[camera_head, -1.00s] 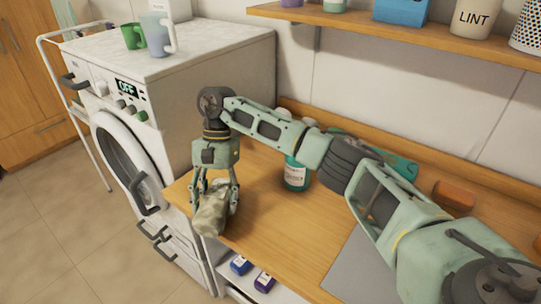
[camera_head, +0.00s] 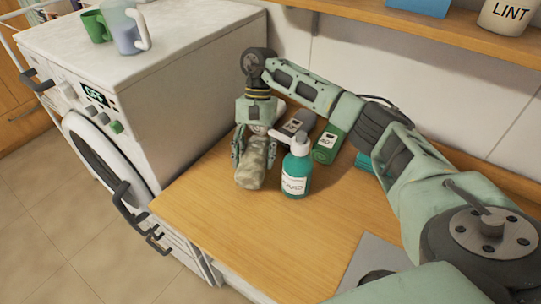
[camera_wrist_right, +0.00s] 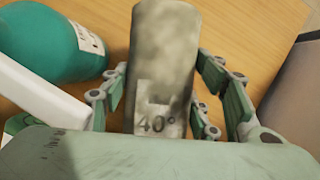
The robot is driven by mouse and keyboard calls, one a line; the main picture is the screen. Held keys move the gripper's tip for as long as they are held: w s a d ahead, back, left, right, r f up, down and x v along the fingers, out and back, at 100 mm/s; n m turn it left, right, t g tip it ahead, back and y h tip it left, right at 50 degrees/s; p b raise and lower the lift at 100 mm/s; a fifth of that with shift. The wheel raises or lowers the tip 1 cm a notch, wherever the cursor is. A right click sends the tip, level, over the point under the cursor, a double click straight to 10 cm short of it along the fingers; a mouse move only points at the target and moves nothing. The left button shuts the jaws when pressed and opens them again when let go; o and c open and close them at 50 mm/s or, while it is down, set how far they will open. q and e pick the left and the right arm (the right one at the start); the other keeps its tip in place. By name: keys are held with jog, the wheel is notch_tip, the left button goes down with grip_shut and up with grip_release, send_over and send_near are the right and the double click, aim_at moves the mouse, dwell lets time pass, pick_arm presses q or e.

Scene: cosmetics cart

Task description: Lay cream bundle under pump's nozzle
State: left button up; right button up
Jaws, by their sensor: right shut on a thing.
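My right gripper (camera_head: 254,159) is shut on a mottled cream-grey bundle (camera_head: 250,175). The bundle is just left of the teal pump bottle (camera_head: 296,177); I cannot tell whether it touches the counter. The bottle stands upright, and its white nozzle (camera_head: 281,135) points left towards my gripper, above the level of the bundle. In the right wrist view the bundle (camera_wrist_right: 165,50) shows a "40°" label between my fingers (camera_wrist_right: 160,95). The bottle (camera_wrist_right: 45,45) and white nozzle (camera_wrist_right: 40,97) lie on the left there. My left gripper is not in view.
A green labelled bundle (camera_head: 326,147) and a dark grey one (camera_head: 299,121) lie behind the bottle. A washing machine (camera_head: 190,100) stands left of the wooden counter (camera_head: 235,235), with mugs on top. The counter's front is clear up to a grey plate (camera_head: 372,256).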

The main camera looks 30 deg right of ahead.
jog(key=d, duration=0.2)
jog(key=s+d, duration=0.1)
jog(key=d, duration=0.1)
jog(key=shift+r, duration=0.15)
jog(key=shift+s+d, duration=0.1)
notch_tip(320, 180, down, 4)
jog(key=shift+r, duration=0.25)
jog(key=shift+f, duration=0.1)
jog(key=shift+f+b, duration=0.2)
jog(key=shift+b, duration=0.25)
jog(key=o, duration=1)
jog(key=shift+r, duration=0.1)
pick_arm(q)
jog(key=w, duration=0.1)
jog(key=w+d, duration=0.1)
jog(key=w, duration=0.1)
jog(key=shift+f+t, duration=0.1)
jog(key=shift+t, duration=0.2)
pick_arm(e)
jog(key=shift+o, duration=1.4)
